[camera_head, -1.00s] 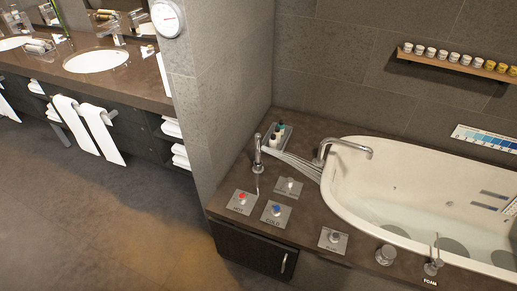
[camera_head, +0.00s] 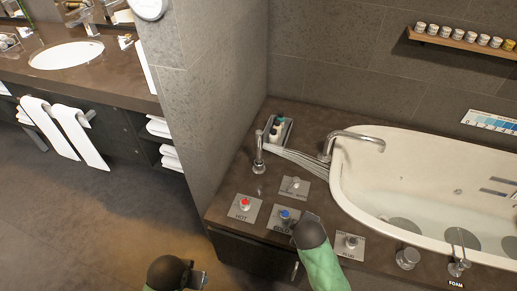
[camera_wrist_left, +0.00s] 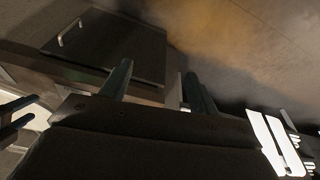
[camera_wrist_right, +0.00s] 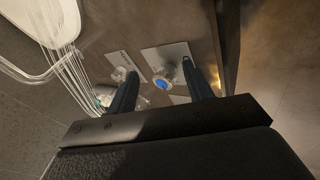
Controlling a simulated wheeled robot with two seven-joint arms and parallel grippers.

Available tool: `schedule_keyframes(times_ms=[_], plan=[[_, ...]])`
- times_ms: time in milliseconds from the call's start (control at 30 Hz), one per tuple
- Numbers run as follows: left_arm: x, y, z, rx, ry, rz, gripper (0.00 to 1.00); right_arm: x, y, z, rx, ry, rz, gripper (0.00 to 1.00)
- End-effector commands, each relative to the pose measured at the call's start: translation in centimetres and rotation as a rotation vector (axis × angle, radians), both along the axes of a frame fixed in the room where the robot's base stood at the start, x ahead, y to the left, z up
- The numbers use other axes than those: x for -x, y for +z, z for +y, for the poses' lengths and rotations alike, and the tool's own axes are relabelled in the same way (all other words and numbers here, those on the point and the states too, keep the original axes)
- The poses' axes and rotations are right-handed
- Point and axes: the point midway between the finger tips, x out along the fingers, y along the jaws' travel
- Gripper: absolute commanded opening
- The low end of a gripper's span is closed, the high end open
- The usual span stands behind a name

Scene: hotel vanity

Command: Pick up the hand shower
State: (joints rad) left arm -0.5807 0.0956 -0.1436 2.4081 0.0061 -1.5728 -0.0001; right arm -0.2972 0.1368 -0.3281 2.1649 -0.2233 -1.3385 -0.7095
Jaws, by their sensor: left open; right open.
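The hand shower (camera_head: 259,155) is a slim chrome wand standing upright on the brown tub deck (camera_head: 225,205), left of the tub and near the grey wall corner. My right gripper (camera_head: 298,220) is open and empty over the deck's front part, by the COLD knob (camera_head: 284,214), in front and to the right of the hand shower. In the right wrist view the blue-marked knob (camera_wrist_right: 162,82) shows between its open fingers (camera_wrist_right: 160,68). My left gripper (camera_head: 203,279) is open and empty low in front of the cabinet. Its fingers (camera_wrist_left: 158,72) show apart in the left wrist view.
The HOT knob (camera_head: 244,204) and another control plate (camera_head: 294,186) sit near the hand shower. A tray of small bottles (camera_head: 278,130) stands behind it. The chrome tub spout (camera_head: 355,137) arches over the tub (camera_head: 400,185). A PLUG knob (camera_head: 350,243) is to the right.

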Motion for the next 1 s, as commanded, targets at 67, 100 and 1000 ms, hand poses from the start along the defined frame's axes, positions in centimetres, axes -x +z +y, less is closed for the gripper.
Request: schedule_keyframes(times_ms=[67,100,1000], plan=[[0.2,0.2,-0.1,0.003,0.0,0.004,0.61,-1.4,0.2,0.7,0.049,0.067,-0.022,0.51],[0.3,0.2,-0.2,0.004,0.0,0.006,0.61,-2.1,0.3,1.0,0.079,0.103,-0.032,0.51],[2.6,-2.3,-3.5,0.051,-0.014,0.109,0.61,-25.9,3.4,14.7,1.471,1.284,-0.281,0.51]])
